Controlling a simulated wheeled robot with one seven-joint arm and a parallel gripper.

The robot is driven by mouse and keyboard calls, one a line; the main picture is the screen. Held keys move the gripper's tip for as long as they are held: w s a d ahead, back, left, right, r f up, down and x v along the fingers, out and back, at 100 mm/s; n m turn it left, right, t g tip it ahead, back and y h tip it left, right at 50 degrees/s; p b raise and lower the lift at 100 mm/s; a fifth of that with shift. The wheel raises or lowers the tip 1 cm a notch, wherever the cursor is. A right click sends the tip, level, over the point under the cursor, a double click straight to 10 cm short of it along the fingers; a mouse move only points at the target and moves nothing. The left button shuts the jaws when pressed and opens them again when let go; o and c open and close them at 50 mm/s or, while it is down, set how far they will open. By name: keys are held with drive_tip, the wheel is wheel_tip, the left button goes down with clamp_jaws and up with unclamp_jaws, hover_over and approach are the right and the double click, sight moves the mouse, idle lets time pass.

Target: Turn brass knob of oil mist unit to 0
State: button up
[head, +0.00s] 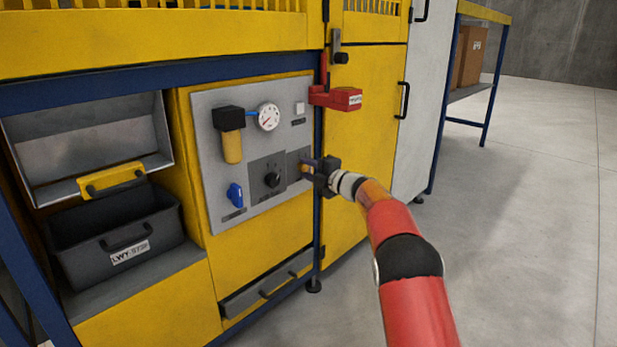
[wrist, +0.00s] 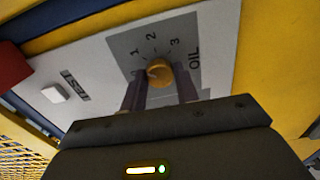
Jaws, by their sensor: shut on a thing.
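The brass knob (wrist: 161,72) sits on a grey dial plate (wrist: 125,43) marked 0, 1, 2, 3 and OIL in the wrist view. The 0 is at the knob's left, partly hard to read. I cannot tell clearly which number the knob points at. My gripper (wrist: 160,92) is shut on the knob, with one dark finger at each side of it. In the head view my gripper (head: 309,166) reaches the right edge of the grey control panel (head: 208,185), and the knob is largely hidden there.
A black knob (head: 271,180) and a blue valve handle (head: 235,194) are left of my gripper. A gauge (head: 268,117) and a white button (head: 299,108) are above. A red block (head: 335,98) juts out just above my gripper. Open floor lies to the right.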

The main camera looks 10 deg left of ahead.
drive_tip(key=n, duration=0.2)
drive_tip(key=n+b, duration=0.1)
drive_tip(key=shift+f+n, duration=0.2)
drive_tip(key=shift+n, duration=1.9)
drive_tip(key=o, duration=1)
drive_tip(key=shift+r, duration=0.1)
drive_tip(key=shift+c, duration=0.2)
drive_tip(key=v, duration=0.8)
